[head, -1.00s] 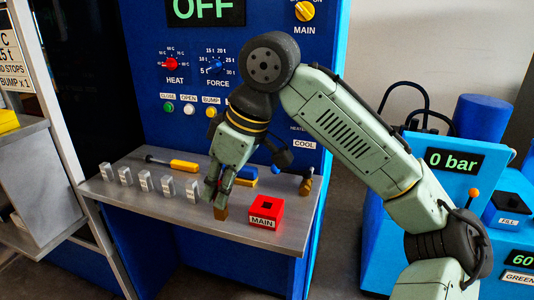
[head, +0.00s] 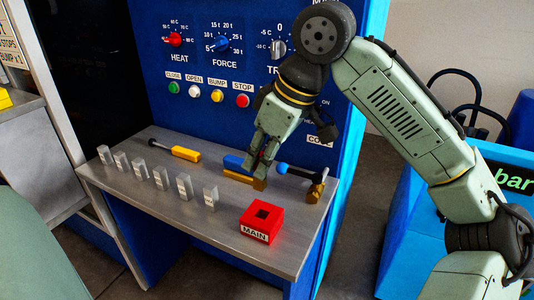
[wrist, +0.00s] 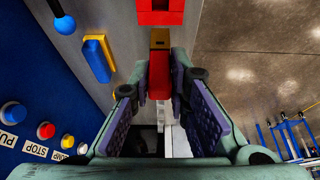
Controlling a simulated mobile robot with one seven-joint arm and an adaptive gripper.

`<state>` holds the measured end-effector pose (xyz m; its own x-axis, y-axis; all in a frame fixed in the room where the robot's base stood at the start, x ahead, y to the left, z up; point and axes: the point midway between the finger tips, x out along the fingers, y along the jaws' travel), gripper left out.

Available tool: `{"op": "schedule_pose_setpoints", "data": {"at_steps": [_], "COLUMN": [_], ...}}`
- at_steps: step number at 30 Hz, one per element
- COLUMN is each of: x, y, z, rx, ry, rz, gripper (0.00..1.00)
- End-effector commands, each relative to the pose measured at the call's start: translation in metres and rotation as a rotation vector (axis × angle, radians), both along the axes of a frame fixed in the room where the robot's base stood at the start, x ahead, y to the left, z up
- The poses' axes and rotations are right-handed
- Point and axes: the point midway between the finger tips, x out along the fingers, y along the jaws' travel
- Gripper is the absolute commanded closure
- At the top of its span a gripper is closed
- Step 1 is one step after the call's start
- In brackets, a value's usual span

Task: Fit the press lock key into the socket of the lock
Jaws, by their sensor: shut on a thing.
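The lock, a red block labelled MAIN (head: 262,222), sits on the grey shelf near its front edge. Its top has a dark square socket. In the wrist view, a red block at the top edge (wrist: 154,12) looks like this lock. My gripper (head: 262,165) is shut on the key. In the wrist view the fingers (wrist: 160,90) hold the key's red body (wrist: 160,78), and its brass end (wrist: 159,40) sticks out. The brass end (head: 259,184) points down in the head view, behind the lock and apart from it. Fingers hide part of the key.
A blue and yellow block (head: 238,165) lies behind my gripper. Several silver blocks (head: 160,178) line the left of the shelf (head: 215,235). A yellow-handled tool (head: 186,154) lies at the back.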

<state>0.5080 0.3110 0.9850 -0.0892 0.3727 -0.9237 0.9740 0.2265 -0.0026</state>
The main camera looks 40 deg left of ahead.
Motion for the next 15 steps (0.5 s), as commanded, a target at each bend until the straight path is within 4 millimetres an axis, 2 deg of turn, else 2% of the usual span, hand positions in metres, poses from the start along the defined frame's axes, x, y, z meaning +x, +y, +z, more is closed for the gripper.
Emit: {"op": "schedule_pose_setpoints", "data": {"at_steps": [10,15], "x": [0.000,0.001], "y": [-0.004,-0.004], "z": [0.001,-0.020], "rx": [0.003,0.001], "ry": [-0.008,-0.006], "rz": [0.004,0.003], "gripper": [1.00,1.00]}}
